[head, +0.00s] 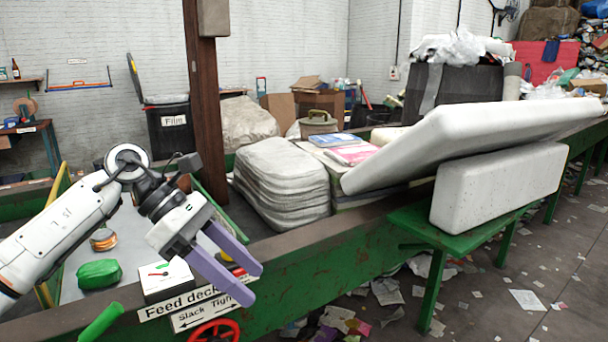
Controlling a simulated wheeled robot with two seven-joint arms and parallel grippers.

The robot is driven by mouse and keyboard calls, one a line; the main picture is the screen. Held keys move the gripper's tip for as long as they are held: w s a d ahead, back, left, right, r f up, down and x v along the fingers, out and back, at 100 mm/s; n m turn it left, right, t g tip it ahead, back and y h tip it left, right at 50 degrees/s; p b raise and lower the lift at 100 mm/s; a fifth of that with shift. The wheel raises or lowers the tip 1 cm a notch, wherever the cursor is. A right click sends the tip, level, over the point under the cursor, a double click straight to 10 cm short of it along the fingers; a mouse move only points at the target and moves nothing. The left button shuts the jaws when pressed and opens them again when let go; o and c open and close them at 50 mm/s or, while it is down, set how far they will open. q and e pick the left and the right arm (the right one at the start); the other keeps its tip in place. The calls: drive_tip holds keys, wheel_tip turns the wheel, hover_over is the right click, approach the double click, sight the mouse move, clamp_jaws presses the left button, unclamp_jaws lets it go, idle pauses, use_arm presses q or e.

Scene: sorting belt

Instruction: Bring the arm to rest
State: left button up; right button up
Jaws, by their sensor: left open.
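My left arm comes in from the left of the head view, white with dark joints. Its left gripper (246,284) has two purple fingers that stand apart with nothing between them. The fingers point down and right, in front of the green belt frame and beside the "Feed deck" sign (184,302). I cannot tell whether they touch the frame. The right gripper is not in view.
A white control box (167,280) stands behind the sign. A grey bale (282,183), a large white slab (470,140) and a green side table (450,238) lie right. Litter covers the floor.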

use_arm(q)
drive_tip(key=s+d+f+n+t+h, duration=0.2)
drive_tip(key=s+d+n+h, duration=0.2)
drive_tip(key=d+n+h, duration=0.75)
drive_tip(key=a+f+n+t+y, duration=0.6)
drive_tip(key=f+n+t, duration=0.3)
drive_tip(key=n, duration=0.6)
drive_tip(key=a+f+n+t+y, duration=0.5)
drive_tip(key=f+n+t+y, duration=0.2)
drive_tip(key=f+n, duration=0.6)
drive_tip(key=s+a+f+n+g+y, duration=0.2)
drive_tip(key=s+f+n, duration=0.4)
drive_tip(key=s+f, duration=0.3)
drive_tip(key=s+a+f+n+g+y, duration=0.3)
drive_tip(key=s+a+f+n+g, duration=0.2)
drive_tip(key=s+f, duration=0.3)
drive_tip(key=s+n+g, duration=0.1)
drive_tip(key=s, duration=0.3)
drive_tip(key=shift+a+f, duration=0.15)
drive_tip(key=shift+f, duration=0.2)
